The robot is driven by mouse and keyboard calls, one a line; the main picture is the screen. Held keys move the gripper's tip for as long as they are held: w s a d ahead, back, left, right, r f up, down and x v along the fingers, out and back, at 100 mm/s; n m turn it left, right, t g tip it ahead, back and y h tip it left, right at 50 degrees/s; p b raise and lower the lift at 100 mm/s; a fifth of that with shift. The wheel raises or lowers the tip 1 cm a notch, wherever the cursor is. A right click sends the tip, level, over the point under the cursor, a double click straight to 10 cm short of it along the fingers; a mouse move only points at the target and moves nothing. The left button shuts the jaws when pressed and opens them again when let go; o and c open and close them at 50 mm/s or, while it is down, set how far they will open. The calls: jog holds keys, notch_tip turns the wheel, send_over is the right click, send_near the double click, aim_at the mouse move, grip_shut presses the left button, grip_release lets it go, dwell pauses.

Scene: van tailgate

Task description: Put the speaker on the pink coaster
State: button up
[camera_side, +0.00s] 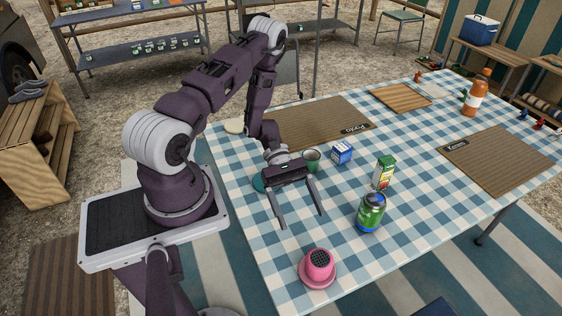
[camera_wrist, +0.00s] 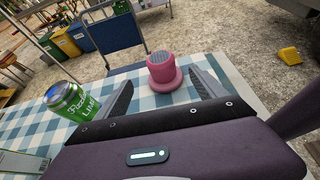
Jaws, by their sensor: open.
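The speaker (camera_side: 319,262) is a small pink cylinder with a dark grille on its top face. It rests on the pink coaster (camera_side: 316,281), a round disc near the front edge of the table. In the wrist view the speaker (camera_wrist: 162,68) stands on the coaster (camera_wrist: 166,84), beyond and between my fingers. My gripper (camera_side: 301,220) is open and empty, above the cloth and behind the speaker, apart from it. The fingers also show in the wrist view (camera_wrist: 165,95).
A green can (camera_side: 371,214) stands right of my gripper, with a juice carton (camera_side: 384,172) behind it. A blue box (camera_side: 342,152), a green cup (camera_side: 312,160) and a teal coaster (camera_side: 260,183) are near my wrist. An orange bottle (camera_side: 475,93) stands far right.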

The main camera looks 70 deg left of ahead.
notch_tip(320, 180, up, 19)
jog(key=d+m+g+y, duration=0.25)
jog(key=m+y, duration=0.35)
jog(key=m, duration=0.3)
jog(key=s+r+m+t+y, duration=0.7)
jog(key=s+r, duration=0.3)
jog(key=r, duration=0.3)
jog(key=shift+s+d+r+m+t, duration=0.15)
jog(key=shift+d+r+m+t, duration=0.25)
jog(key=shift+m+t, duration=0.3)
